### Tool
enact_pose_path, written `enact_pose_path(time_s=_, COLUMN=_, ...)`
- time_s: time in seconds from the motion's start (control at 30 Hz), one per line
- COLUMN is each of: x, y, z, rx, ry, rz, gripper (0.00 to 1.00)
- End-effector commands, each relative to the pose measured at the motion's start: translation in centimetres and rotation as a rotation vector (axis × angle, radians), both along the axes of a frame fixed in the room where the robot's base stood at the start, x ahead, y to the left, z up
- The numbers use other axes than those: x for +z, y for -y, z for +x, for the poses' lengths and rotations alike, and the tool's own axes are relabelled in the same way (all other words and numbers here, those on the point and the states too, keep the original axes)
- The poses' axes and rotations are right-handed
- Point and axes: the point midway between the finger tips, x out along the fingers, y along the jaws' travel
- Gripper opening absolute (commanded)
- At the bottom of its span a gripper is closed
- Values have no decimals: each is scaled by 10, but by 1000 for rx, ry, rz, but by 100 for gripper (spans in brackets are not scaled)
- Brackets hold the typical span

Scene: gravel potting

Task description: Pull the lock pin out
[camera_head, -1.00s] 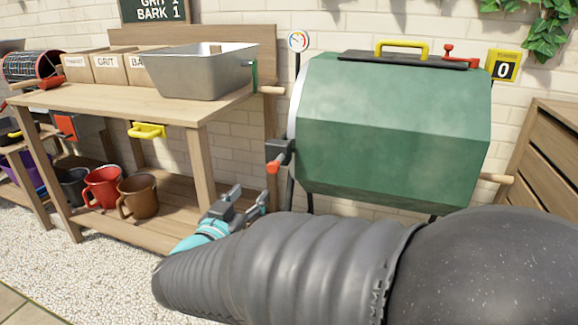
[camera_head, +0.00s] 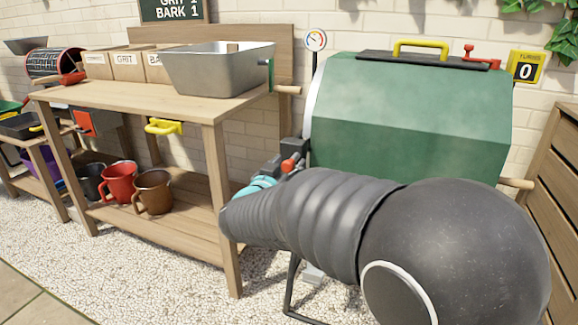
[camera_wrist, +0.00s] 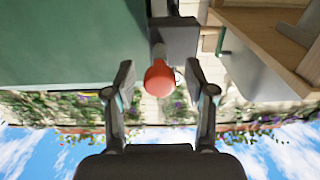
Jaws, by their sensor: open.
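The lock pin (camera_wrist: 159,78) has a round red-orange knob on a grey shaft, set in a dark grey block (camera_wrist: 174,38) at the end of the green drum (camera_head: 415,120). In the head view the pin's knob (camera_head: 290,162) shows at the drum's left end. My gripper (camera_head: 267,170) is beside it, largely hidden behind my arm. In the wrist view my gripper (camera_wrist: 160,84) is open, with one finger on each side of the knob. Gaps show between the knob and both fingers.
A wooden bench (camera_head: 140,95) stands left of the drum, with a metal tub (camera_head: 215,75) on top. A wooden handle (camera_head: 288,89) juts from the tub toward the drum. Mugs stand on the lower shelf. A wooden crate (camera_head: 555,190) is at right.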

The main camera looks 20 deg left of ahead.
Motion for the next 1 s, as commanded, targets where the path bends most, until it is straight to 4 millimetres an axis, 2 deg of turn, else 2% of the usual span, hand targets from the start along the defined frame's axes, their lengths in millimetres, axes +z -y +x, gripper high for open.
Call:
enact_pose_path(time_s=0.27, x=0, y=0, z=1, rx=0, ry=0, rz=0, gripper=55)
enact_pose_path(time_s=0.4, x=0, y=0, z=1, rx=0, ry=0, rz=0, gripper=20)
enact_pose_path(time_s=0.5, x=0, y=0, z=1, rx=0, ry=0, rz=0, gripper=0)
enact_pose_path(time_s=0.73, x=2, y=-1, z=-5, rx=2, ry=0, rz=-1, gripper=0)
enact_pose_path(time_s=1.0, x=2, y=-5, z=-48, rx=3, ry=0, rz=-2, gripper=0)
